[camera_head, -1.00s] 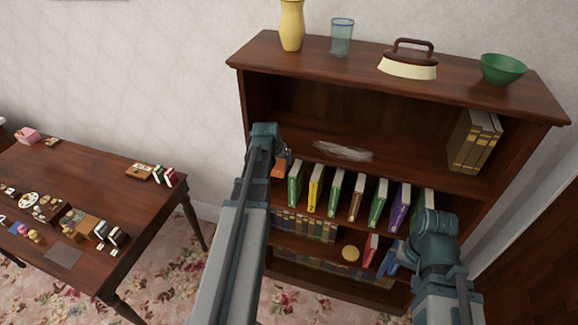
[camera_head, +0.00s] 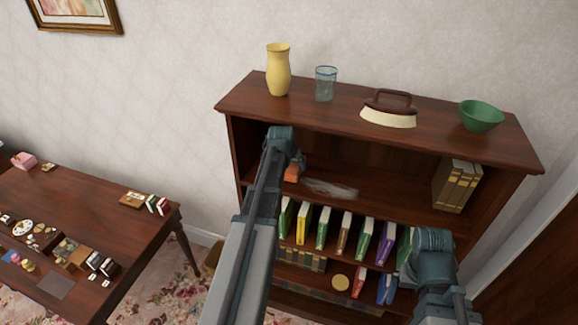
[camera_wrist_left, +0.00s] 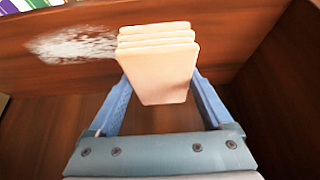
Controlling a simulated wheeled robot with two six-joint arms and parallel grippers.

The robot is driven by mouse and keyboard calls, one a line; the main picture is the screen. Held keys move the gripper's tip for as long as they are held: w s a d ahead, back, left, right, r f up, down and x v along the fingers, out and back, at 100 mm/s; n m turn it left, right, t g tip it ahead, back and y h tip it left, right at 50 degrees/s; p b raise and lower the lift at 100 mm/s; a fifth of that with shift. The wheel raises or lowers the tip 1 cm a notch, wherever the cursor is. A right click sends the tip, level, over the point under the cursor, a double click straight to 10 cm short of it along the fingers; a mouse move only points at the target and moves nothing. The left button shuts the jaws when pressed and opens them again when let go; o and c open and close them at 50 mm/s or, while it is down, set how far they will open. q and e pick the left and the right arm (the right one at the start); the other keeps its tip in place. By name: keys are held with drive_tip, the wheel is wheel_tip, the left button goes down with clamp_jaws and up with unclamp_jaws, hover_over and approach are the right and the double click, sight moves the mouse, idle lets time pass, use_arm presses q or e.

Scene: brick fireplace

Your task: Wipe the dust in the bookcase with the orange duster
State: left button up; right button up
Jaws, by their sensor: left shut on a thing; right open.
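The brown wooden bookcase (camera_head: 300,113) stands against the wall. A whitish dust patch (camera_head: 333,188) lies on its upper shelf board, and it also shows at the upper left of the left wrist view (camera_wrist_left: 72,45). My left gripper (camera_head: 293,163) reaches into the left part of that shelf compartment. It is shut on the orange duster (camera_head: 291,174), which looks pale and ridged between the blue fingers in the wrist view (camera_wrist_left: 157,75). My right gripper (camera_head: 433,257) is open, in front of the bookcase's lower right.
A yellow vase (camera_head: 278,72), glass (camera_head: 325,84), old iron (camera_head: 389,110) and green bowl (camera_head: 481,116) stand on top. Thick books (camera_head: 457,185) fill the upper compartment's right end. Colourful books (camera_head: 343,232) stand below. A cluttered table (camera_head: 90,210) is at left.

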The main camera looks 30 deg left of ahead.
use_arm(q)
drive_tip(key=shift+w+a+r, duration=0.1)
drive_tip(key=shift+w+r, duration=0.2)
drive_tip(key=shift+w, duration=0.35)
drive_tip(key=shift+w+r, duration=0.25)
drive_tip(key=shift+w, duration=0.35)
drive_tip(key=shift+s+d+f+b, duration=0.25)
drive_tip(key=shift+f+b, duration=0.3)
drive_tip(key=shift+b, duration=0.25)
drive_tip(key=f+b, duration=0.1)
drive_tip(key=w+f+b, duration=0.1)
drive_tip(key=f, duration=0.1)
drive_tip(key=w+d+f+b, duration=0.1)
drive_tip(key=f, duration=0.1)
drive_tip(key=shift+w+d+b, duration=0.1)
drive_tip(key=shift+w+b, duration=0.1)
drive_tip(key=shift+b, duration=0.2)
drive_tip(key=shift+s+f+b, duration=0.2)
drive_tip(key=shift+b, duration=0.1)
drive_tip(key=shift+s+r, duration=0.1)
drive_tip(key=shift+s, duration=0.7)
drive_tip(key=shift+w, duration=0.15)
drive_tip(key=shift+s+a, duration=0.2)
drive_tip(key=shift+s, duration=0.05)
use_arm(e)
drive_tip(key=f, duration=0.3)
drive_tip(key=d+f, duration=0.1)
drive_tip(key=f, duration=0.1)
drive_tip(key=shift+w+f, duration=0.35)
drive_tip(key=shift+w, duration=0.05)
